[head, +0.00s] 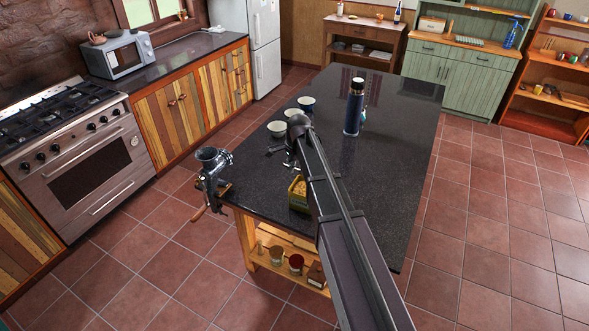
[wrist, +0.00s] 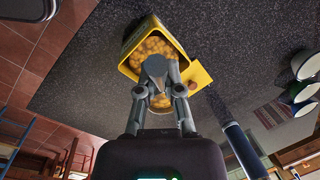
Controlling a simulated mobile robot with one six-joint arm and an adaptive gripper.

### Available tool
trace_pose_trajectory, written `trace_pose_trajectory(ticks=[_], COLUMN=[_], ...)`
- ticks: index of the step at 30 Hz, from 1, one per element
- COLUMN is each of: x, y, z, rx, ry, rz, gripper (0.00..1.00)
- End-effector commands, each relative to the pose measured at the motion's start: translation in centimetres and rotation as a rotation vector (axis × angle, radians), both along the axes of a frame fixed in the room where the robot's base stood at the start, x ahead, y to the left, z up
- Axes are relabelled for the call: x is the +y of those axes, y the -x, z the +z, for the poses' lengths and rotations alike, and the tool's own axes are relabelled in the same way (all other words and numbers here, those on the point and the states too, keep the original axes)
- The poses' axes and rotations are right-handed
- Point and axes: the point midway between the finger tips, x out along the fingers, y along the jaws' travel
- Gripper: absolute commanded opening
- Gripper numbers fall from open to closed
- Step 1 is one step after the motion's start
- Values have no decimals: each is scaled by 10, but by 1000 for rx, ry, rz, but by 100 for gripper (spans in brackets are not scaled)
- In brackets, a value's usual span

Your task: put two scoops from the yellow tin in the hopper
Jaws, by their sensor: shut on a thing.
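The yellow tin (head: 296,203) stands on the near left part of the dark counter, partly behind my arm. In the wrist view the open tin (wrist: 128,50) holds round yellow-tan pieces (wrist: 153,45). My gripper (wrist: 156,73) is at the tin's mouth, shut on a grey scoop (wrist: 154,65). Similar pieces show between the fingers; I cannot tell whether they lie in the scoop. My arm mostly hides the gripper in the head view. A grey metal grinder with a hopper (head: 209,155) on top is at the counter's left edge, left of the tin.
Several cups (head: 306,102) stand beyond the tin. A dark blue flask (head: 354,107) stands to their right. A yellow flap with a brown knob (wrist: 200,76) is beside the tin's opening. The counter (head: 395,110) is clear at the right; between tin and grinder little stands.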

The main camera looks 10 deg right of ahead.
Motion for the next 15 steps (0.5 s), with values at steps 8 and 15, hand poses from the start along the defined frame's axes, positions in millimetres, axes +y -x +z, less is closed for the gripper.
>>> trace_pose_trajectory(ticks=[8, 15], x=[11, 34], y=[-7, -20], z=[17, 46], rx=[7, 11], ry=[19, 60], rz=[-85, -276], gripper=[0, 0])
